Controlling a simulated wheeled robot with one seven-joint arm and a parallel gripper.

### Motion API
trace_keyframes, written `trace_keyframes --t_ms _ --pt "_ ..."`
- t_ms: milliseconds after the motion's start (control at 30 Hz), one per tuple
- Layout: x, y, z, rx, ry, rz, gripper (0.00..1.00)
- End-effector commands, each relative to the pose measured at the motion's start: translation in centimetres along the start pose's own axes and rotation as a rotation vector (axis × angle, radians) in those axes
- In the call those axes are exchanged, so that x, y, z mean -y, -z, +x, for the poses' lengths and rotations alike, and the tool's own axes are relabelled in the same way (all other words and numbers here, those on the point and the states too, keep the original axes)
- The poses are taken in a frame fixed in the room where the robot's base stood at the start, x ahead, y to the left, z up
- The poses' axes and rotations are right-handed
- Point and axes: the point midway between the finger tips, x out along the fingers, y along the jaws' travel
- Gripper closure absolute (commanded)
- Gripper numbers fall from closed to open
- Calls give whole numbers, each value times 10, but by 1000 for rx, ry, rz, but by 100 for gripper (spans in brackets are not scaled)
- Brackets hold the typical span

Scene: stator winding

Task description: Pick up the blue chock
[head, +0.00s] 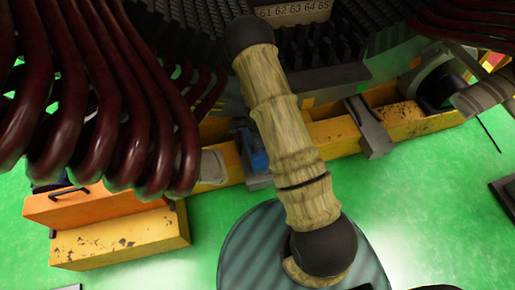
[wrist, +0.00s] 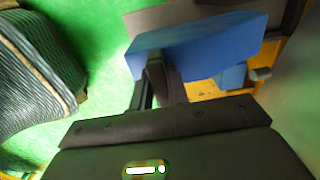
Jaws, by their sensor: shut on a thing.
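The blue chock (wrist: 200,42) is a long blue block with a flat face, seen close up in the wrist view. My gripper (wrist: 158,76) is shut on its lower left part, with the dark fingers against it. In the head view my arm hides the gripper. A small blue patch (head: 256,152) shows there just left of the arm, on or beside the yellow beam. I cannot tell if it is the held chock or another one.
A second blue piece (wrist: 232,77) sits behind the chock near yellow metal. Dark red coils (head: 95,90) hang at the upper left in the head view. An orange box (head: 90,203) stands below them. The green floor (head: 440,190) is mostly clear at right.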

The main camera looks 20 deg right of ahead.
Motion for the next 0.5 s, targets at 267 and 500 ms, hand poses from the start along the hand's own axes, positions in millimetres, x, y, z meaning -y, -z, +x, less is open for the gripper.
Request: trace_keyframes --t_ms 267,500 --pt "1 0 -52 0 3 -1 100" --pt "1 0 -57 0 2 1 100"
